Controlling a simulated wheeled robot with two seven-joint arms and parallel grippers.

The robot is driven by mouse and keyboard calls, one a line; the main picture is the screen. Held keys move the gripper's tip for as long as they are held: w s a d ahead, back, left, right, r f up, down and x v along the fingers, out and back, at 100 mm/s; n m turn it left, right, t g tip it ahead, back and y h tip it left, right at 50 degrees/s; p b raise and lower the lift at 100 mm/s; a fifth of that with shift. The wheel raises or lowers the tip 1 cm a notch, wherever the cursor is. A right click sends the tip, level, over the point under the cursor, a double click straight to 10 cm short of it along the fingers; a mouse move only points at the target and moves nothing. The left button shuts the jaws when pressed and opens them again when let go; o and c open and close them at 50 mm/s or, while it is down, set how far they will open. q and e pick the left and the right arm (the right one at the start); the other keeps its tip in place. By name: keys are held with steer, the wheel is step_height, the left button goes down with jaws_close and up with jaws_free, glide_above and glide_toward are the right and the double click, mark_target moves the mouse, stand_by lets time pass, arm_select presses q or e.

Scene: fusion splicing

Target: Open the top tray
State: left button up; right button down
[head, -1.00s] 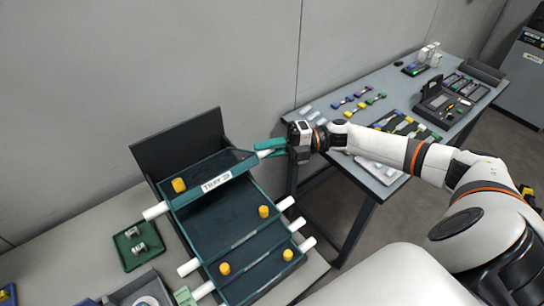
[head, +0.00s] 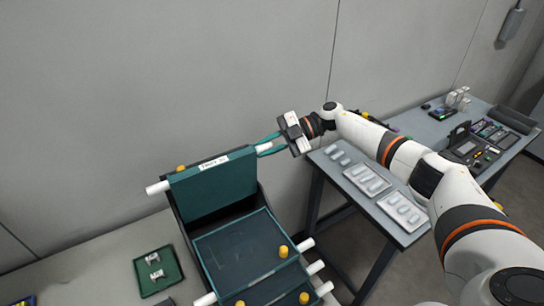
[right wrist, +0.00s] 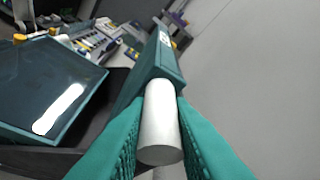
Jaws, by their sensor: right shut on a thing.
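The top tray (head: 215,190) is a dark teal panel with a white label, tilted up steeply at the back of the tray stack in the head view. White rods stick out from its two sides. My right gripper (head: 268,144) is at the tray's right side, its teal fingers shut on the white rod there. In the right wrist view the fingers (right wrist: 158,135) lie on both sides of the white rod (right wrist: 160,120), which joins the tray's edge. The lower tray (head: 240,247) is exposed in front, with white side rods and yellow knobs. My left gripper is not in view.
A small green tray with metal parts (head: 172,271) lies on the table left of the stack. A side table at right holds grey trays of pale pieces (head: 366,180) and a dark device (head: 466,146). A grey wall (head: 150,80) stands behind.

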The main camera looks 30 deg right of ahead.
steer(key=shift+w+f+b, duration=0.15)
steer(key=shift+w+b, duration=0.35)
steer(key=shift+w, duration=0.65)
steer(key=c, duration=1.3)
jaws_free()
steer(key=b+v, duration=0.5)
steer(key=v, duration=0.7)
